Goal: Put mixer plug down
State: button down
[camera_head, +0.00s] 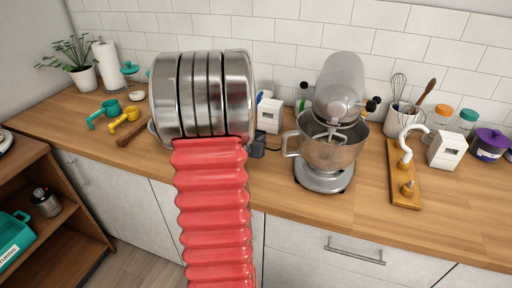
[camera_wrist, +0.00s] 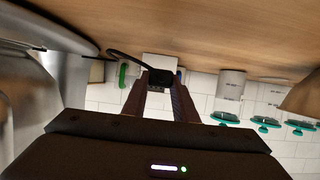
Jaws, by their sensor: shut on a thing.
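My gripper (camera_wrist: 161,92) is shut on the black mixer plug (camera_wrist: 161,77), held between the fingertips in the wrist view, which is upside down. A black cable (camera_wrist: 125,58) runs from the plug towards the stand mixer. The silver stand mixer (camera_head: 336,110) stands on the wooden counter (camera_head: 285,200); its side also shows at the left of the wrist view (camera_wrist: 45,75).
A white socket box (camera_head: 270,115) stands behind the gripper near the tiled wall. Right of the mixer are a wooden board with a white hook-shaped part (camera_head: 404,175) and another white box (camera_head: 446,149). Green and yellow cups (camera_head: 125,118) lie left. The counter's front is clear before the mixer.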

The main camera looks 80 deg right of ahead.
jog(key=shift+f, duration=0.15)
jog(key=shift+f, duration=1.75)
jog(key=shift+f, duration=0.45)
jog(key=c, duration=1.4)
grip_release()
jog(key=shift+c, duration=0.2)
jog(key=shift+r, duration=0.55)
jog(key=shift+v, duration=6)
jog(key=shift+f, duration=0.1)
